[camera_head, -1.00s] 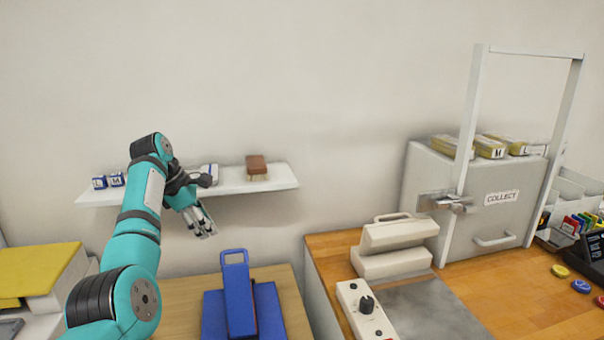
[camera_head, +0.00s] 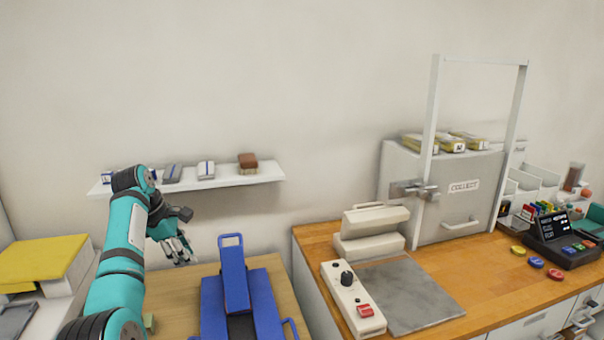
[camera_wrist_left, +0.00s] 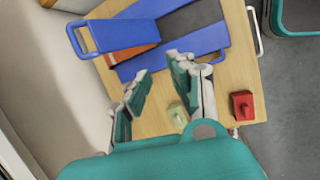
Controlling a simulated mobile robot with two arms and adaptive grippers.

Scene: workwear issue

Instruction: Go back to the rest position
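My left gripper (camera_head: 180,249) hangs above the wooden table (camera_head: 185,292), left of the blue press-like device (camera_head: 236,285) and below the wall shelf. In the left wrist view its two fingers (camera_wrist_left: 156,90) stand apart with nothing between them. The blue device also shows in that view (camera_wrist_left: 125,33), beyond the fingertips. My left arm comes in from the lower left of the head view. My right gripper is in neither view.
A white wall shelf (camera_head: 232,180) holds several small items, including a brown brush (camera_head: 248,163). The right counter (camera_head: 480,285) carries a cream sealer (camera_head: 370,232), a grey COLLECT box (camera_head: 455,210) and a card terminal (camera_head: 560,240). A red block (camera_wrist_left: 243,105) stands on the table.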

